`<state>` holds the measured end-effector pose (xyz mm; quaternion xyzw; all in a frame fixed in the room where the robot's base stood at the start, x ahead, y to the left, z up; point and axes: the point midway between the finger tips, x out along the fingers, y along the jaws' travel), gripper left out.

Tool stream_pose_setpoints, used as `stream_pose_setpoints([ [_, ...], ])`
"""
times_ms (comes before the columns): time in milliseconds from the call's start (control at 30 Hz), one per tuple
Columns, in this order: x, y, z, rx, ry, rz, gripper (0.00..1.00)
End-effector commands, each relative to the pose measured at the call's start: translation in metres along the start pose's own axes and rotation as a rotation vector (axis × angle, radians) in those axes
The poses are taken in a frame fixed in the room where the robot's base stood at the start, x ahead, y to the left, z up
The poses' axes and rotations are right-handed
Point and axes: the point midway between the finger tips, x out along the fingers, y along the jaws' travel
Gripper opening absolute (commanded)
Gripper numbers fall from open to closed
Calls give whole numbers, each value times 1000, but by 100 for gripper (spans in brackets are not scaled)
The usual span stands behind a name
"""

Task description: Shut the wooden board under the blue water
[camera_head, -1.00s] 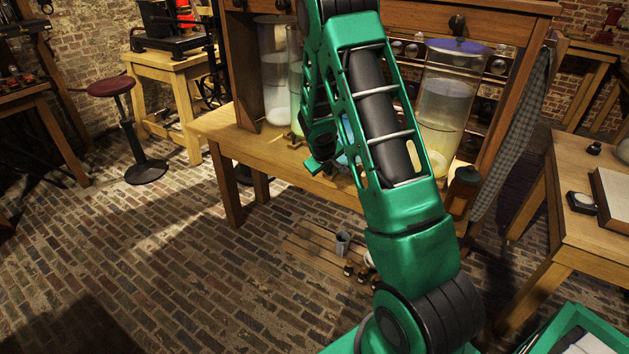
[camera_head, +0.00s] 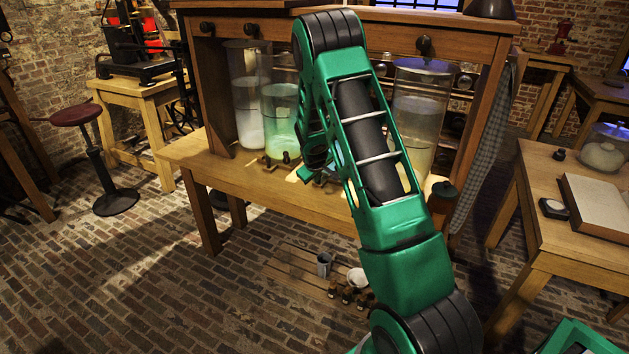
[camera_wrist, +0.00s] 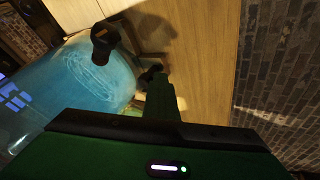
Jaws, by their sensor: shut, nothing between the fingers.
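The jar of blue water (camera_wrist: 85,80) fills the left of the wrist view; in the head view only a sliver of blue shows behind my arm. A dark fitting (camera_wrist: 105,38) sticks out at the jar's side, above the pale wooden bench top (camera_wrist: 205,50), which also shows in the head view (camera_head: 190,150). My gripper (camera_wrist: 152,75) is shut and empty, over the wood beside the jar; I cannot tell whether it touches anything. In the head view it is mostly hidden behind my arm. No separate board under the blue water can be made out.
A jar of green liquid (camera_head: 281,120) and a cloudy jar (camera_head: 248,110) stand left of my arm, a tall yellowish jar (camera_head: 417,115) right. Small dark taps (camera_head: 287,157) sit before the green jar. A slatted wooden board (camera_head: 295,268) lies on the floor with cups.

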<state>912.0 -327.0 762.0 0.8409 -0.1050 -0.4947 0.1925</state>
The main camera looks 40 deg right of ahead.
Motion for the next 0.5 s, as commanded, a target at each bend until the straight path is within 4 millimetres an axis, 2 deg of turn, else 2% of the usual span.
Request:
stream_pose_setpoints([
  [33,1,9,-1,4,5,17,0],
  [267,-1,6,-1,5,5,19,0],
  [500,-16,-31,0,2,1,8,0],
])
